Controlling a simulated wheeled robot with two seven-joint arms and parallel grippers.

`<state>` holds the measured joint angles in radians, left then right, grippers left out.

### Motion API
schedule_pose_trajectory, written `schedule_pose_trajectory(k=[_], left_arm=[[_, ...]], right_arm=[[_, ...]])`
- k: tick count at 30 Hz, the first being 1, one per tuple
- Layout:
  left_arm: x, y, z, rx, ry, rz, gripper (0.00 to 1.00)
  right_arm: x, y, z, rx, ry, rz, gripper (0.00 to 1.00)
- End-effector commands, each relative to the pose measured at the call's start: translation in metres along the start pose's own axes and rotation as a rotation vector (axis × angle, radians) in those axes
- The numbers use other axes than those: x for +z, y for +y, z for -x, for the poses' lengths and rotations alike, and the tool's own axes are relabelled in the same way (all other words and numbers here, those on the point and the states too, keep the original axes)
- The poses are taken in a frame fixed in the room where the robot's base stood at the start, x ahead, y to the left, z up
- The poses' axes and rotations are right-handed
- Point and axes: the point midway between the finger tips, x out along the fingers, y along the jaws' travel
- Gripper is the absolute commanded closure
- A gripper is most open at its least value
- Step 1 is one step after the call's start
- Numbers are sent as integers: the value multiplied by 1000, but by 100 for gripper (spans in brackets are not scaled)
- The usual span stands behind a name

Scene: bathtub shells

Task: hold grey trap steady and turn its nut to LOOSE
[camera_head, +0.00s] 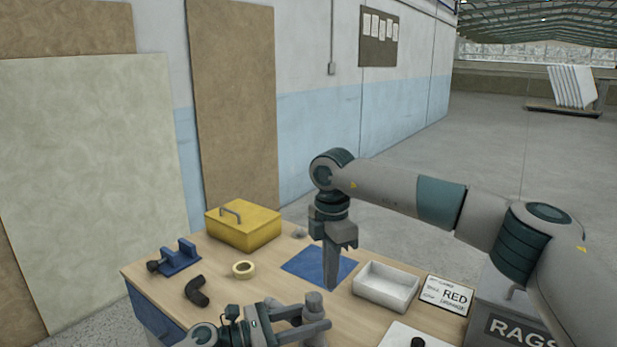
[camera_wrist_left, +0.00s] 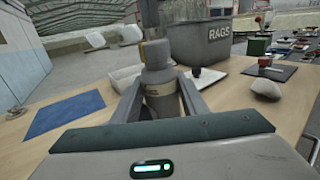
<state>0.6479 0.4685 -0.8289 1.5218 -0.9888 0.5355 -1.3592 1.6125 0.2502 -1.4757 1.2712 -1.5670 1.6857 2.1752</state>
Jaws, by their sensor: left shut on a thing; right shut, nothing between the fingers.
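The grey trap (camera_head: 314,303) stands upright at the table's front middle. It also shows in the left wrist view (camera_wrist_left: 160,82), a stepped grey cylinder with a small yellow mark on its upper part. My left gripper (camera_head: 308,325) is shut around its body, with one finger on each side (camera_wrist_left: 160,98). My right gripper (camera_head: 332,286) points straight down, shut and empty, just behind and beside the trap's top in the head view. A dark vertical part above the trap in the left wrist view may be its fingers; contact cannot be told. No LOOSE marking is readable.
A blue mat (camera_head: 312,262) lies behind. A yellow box (camera_head: 243,233), tape roll (camera_head: 244,276), black elbow (camera_head: 197,291) and blue fixture (camera_head: 180,259) are at left.

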Motion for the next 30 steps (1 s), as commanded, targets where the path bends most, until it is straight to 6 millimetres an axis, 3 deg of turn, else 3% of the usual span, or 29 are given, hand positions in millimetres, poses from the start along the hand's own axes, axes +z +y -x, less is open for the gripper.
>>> schedule_pose_trajectory(k=[10,23,24,26,30], left_arm=[[0,0,0,0,0,0,87],[0,0,0,0,0,0,87],[0,0,0,1,0,0,56],[0,0,0,1,0,0,42],[0,0,0,0,0,0,39]], right_arm=[[0,0,31,0,0,1,100],[0,0,35,-1,0,1,100],[0,0,35,-1,1,1,100],[0,0,35,-1,1,1,100],[0,0,35,-1,1,0,100]])
